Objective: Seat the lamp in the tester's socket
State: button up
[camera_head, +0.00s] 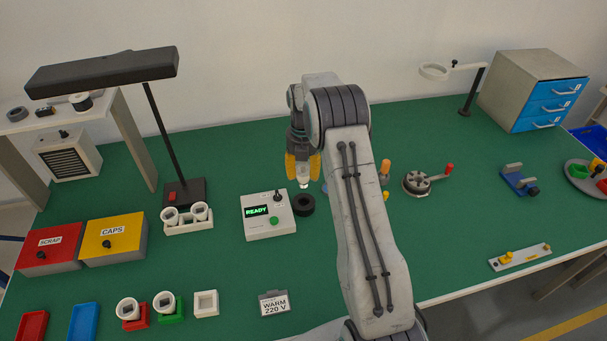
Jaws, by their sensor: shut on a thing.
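My gripper (303,170), with yellow-orange fingers, points down above the green bench. It is shut on a small whitish thing, likely the lamp (304,183), whose lower end shows below the fingertips. The rest of the lamp is hidden between the fingers. A black round socket (304,205) stands at the tester's right side. In the picture the lamp's lower end is just above the socket; I cannot tell the exact gap.
SCRAP (50,256) and CAPS (115,248) boxes are at left. A "WARM 220 V" sign (274,304) stands in front. My arm hides part of the bench.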

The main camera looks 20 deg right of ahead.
aim_at(304, 185)
jog(key=shift+n, duration=1.2)
jog(key=shift+s+f+n, duration=0.1)
jog(key=shift+n, duration=0.2)
jog(key=shift+f+b, duration=1.15)
jog(key=shift+f, duration=1.25)
jog(key=shift+f+b, duration=0.45)
jog(key=shift+b, duration=0.25)
jog(key=shift+f+b, duration=1.2)
jog(key=shift+f, duration=0.35)
jog(key=o, duration=1.2)
jog(key=shift+c, duration=0.2)
jog(key=shift+r, duration=0.15)
